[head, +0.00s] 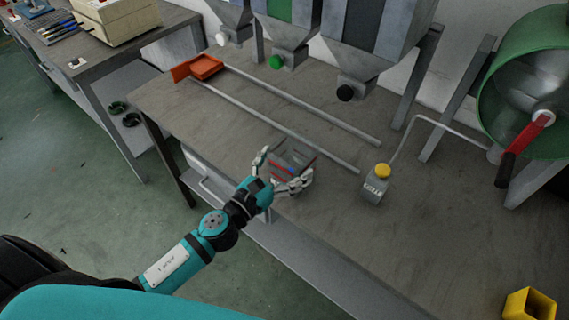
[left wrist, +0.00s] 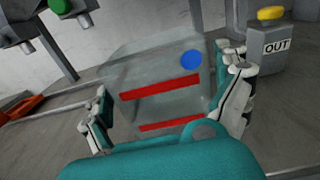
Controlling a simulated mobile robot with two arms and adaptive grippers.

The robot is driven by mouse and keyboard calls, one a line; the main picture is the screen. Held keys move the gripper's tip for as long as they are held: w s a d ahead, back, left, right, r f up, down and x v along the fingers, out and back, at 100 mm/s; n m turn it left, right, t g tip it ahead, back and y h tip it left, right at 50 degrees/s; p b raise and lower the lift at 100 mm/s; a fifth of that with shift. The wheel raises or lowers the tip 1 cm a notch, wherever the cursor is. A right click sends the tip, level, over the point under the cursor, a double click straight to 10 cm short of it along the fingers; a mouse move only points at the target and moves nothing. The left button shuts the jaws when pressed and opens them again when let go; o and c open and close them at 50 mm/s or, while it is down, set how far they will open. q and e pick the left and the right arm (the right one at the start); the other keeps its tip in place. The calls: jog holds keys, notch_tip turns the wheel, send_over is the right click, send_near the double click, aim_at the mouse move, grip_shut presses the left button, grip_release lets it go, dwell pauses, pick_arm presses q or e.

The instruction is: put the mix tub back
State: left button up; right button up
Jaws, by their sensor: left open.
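The mix tub (head: 291,160) looks like a clear grey, see-through tub with red bands and a blue dot. It is at the front part of the bench in the head view. In the left wrist view the tub (left wrist: 160,72) fills the middle, with two red bands and the blue dot facing me. My left gripper (head: 285,170) is open, with its fingers on either side of the tub. I cannot tell whether the fingers touch it. My right gripper is not in view.
An orange tray (head: 206,66) sits at the left end of two metal rails (head: 300,104). Hoppers (head: 375,40) hang behind. A green drum (head: 520,60) with a crank is at right.

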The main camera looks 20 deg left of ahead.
pick_arm(q)
jog(key=shift+r, duration=0.2)
jog(key=shift+s+a+f, duration=0.1)
jog(key=shift+s+f, duration=0.05)
jog(key=shift+s, duration=0.15)
jog(key=b+v, duration=0.4)
jog(key=v, duration=0.7)
jog(key=s+a+f+n+g+y, duration=0.25)
jog(key=f+n, duration=0.45)
jog(key=f, duration=0.5)
jog(key=s+a+f+n+g+y, duration=0.1)
jog(key=s+a+f+n+g, duration=0.15)
jog(key=f+n, duration=0.7)
jog(key=s+a+f+n+g+y, duration=0.1)
jog(key=a+f+n+g+y, duration=0.2)
jog(key=f, duration=1.2)
jog(key=s+d+f+n+g, duration=0.1)
jog(key=s+f+n+g, duration=0.3)
jog(key=s+f+n, duration=0.5)
jog(key=s+d+f+n+g, duration=0.2)
jog(key=s+f+n+g, duration=0.2)
jog(key=s+f+n, duration=0.5)
jog(key=s+f, duration=0.1)
jog(key=s, duration=0.6)
jog(key=shift+d+f+b, duration=0.3)
jog(key=shift+d+f, duration=0.05)
